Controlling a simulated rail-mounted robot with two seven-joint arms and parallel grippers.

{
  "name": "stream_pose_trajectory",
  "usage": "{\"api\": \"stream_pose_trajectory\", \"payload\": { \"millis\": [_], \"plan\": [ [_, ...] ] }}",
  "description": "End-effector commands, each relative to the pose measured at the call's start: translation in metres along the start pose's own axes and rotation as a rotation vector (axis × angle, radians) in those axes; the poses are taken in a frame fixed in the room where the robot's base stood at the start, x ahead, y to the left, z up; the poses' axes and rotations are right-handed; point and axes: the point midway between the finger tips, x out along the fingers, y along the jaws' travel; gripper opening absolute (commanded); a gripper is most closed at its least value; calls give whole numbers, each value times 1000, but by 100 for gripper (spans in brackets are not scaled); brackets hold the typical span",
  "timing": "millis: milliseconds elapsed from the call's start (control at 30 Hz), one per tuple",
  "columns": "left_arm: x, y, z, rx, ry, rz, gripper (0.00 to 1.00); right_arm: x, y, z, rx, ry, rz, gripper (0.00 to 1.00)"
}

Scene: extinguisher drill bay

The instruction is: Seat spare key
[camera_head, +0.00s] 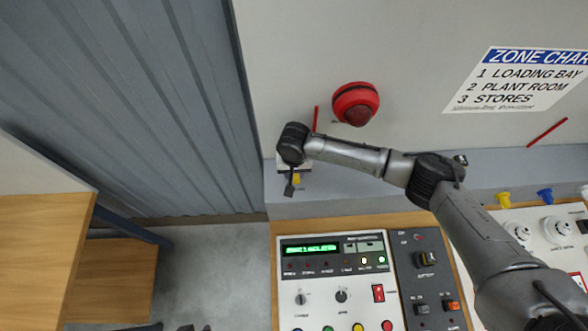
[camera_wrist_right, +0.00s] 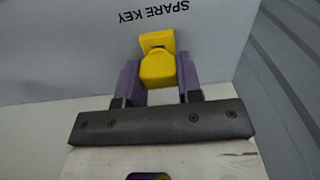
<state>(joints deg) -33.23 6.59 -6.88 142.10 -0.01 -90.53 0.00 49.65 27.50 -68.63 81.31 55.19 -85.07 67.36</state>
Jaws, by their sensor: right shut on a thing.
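The yellow spare key (camera_wrist_right: 158,69) sits between the purple finger pads of my right gripper (camera_wrist_right: 159,82) in the right wrist view. The gripper is shut on it. Upside-down "SPARE KEY" lettering (camera_wrist_right: 153,14) is on the pale surface just beyond the key. In the head view, my right gripper (camera_head: 291,184) is at the grey ledge by the wall, with a bit of yellow (camera_head: 296,178) beside it. The wrist hides most of that spot. I cannot tell whether the key is in a seat. My left gripper cannot be made out.
A red alarm dome (camera_head: 356,103) is on the wall close to my right wrist. A control panel (camera_head: 338,275) with knobs and coloured buttons stands below the ledge (camera_head: 350,200). Yellow (camera_head: 503,199) and blue (camera_head: 545,195) pieces stand at the right. A corrugated shutter (camera_head: 130,90) is at the left.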

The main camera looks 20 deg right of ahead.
Motion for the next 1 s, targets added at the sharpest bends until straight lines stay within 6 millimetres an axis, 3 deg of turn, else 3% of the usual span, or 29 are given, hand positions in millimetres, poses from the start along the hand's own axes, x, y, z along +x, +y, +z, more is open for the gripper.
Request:
{"api": "stream_pose_trajectory", "payload": {
  "millis": [667, 700, 1000],
  "plan": [
    [1, -2, 1, 7, -1, -6, 43, 7, 0, 0, -1, 1, -1, 7],
    [1, -2, 1, 8, -1, -7, 43, 7, 0, 0, -1, 1, -1, 35],
    [1, -3, 1, 10, -2, -8, 43, 7, 0, 0, -1, 1, 0, 63]
  ]
}}
